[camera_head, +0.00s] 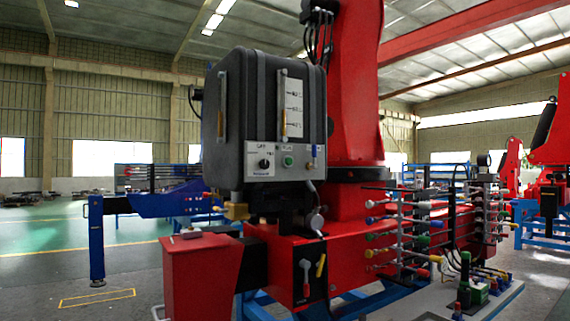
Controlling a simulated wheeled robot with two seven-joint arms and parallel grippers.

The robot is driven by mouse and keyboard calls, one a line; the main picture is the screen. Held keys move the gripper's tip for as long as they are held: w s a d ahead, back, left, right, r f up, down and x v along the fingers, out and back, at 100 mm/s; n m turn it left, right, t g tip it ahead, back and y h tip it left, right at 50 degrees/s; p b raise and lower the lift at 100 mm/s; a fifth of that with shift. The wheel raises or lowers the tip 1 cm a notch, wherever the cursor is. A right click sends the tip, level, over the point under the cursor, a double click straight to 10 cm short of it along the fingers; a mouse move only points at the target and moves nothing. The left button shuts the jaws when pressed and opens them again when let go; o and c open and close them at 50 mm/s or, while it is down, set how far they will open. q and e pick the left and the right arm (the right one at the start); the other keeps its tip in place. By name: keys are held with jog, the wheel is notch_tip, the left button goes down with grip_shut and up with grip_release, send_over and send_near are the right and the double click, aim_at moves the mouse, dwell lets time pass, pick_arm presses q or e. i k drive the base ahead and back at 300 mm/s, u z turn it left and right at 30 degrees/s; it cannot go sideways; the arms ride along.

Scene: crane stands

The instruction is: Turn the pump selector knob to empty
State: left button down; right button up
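A dark grey tank (256,100) is mounted on the red crane base, with a pale control panel (284,170) on its lower front. A round black knob (264,163) with a white mark sits at the panel's left; it looks like the pump selector knob. The lettering around it is too small to read, so I cannot tell its setting. A green button (288,161) is to its right, and a small grey and blue fitting (313,155) is at the panel's right edge. Neither of my grippers is in view.
A red box (202,265) juts out below the tank at left. Rows of levers (400,230) with coloured knobs stand at the right. A black plate with two handles (311,270) is below the tank. Open floor (60,265) lies at the left.

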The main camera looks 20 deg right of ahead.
aim_at(265, 164)
jog(key=u, duration=0.75)
jog(key=i, duration=1.25)
jog(key=z, duration=0.45)
